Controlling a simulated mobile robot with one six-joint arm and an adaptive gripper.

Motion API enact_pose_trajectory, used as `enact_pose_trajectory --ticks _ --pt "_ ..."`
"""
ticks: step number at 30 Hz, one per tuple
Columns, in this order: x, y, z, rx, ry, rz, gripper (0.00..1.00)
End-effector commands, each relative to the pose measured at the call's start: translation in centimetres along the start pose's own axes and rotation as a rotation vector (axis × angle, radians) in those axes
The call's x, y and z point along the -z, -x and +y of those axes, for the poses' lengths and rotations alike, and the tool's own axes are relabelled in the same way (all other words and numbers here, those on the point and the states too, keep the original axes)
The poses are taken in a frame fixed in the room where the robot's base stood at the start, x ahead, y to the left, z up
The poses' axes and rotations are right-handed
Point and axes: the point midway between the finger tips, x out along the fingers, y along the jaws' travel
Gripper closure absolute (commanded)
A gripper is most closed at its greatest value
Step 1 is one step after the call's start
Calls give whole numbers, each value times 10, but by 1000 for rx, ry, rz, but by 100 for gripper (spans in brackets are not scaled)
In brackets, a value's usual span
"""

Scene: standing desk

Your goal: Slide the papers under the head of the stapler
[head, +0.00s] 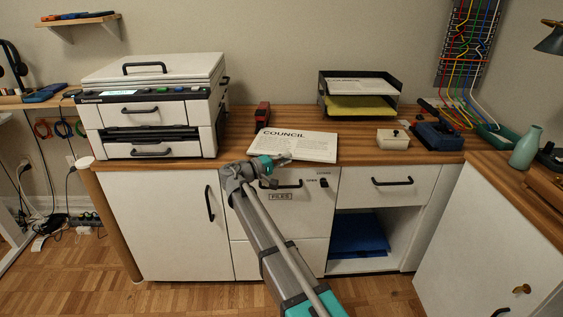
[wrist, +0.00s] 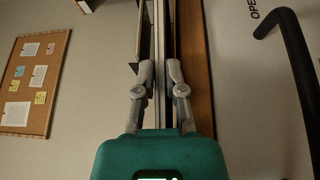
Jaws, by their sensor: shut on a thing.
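The papers (head: 312,143), a white sheaf printed "COUNCIL", lie at the front of the wooden desk top, reaching its front edge. My gripper (head: 287,157) is at their front edge and is shut on them. In the wrist view the papers (wrist: 160,45) show edge-on as a thin pale strip between the fingertips of my gripper (wrist: 160,70). A red and black stapler (head: 262,114) stands on the desk just behind the papers' left corner, and the papers appear apart from its head. The exact gap under the head is too small to tell.
A large white printer (head: 152,125) stands left of the stapler. A black tray rack (head: 357,110) with papers stands behind right. A small cream box (head: 393,139) and a blue device (head: 438,135) sit to the right. The desk between the stapler and the rack is clear.

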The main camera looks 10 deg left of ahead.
Motion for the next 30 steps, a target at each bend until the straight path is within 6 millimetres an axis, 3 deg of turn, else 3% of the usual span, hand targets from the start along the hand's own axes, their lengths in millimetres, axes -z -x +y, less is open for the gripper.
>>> enact_pose_trajectory --ticks 1,15,16,22,30 --pt "39 -13 -1 5 -5 129 100" --pt "42 -13 -6 17 -8 130 100" --pt "42 -13 -6 17 -8 130 85" --pt "42 -12 -7 19 -7 131 48" --pt "34 -6 -6 18 -7 132 47"
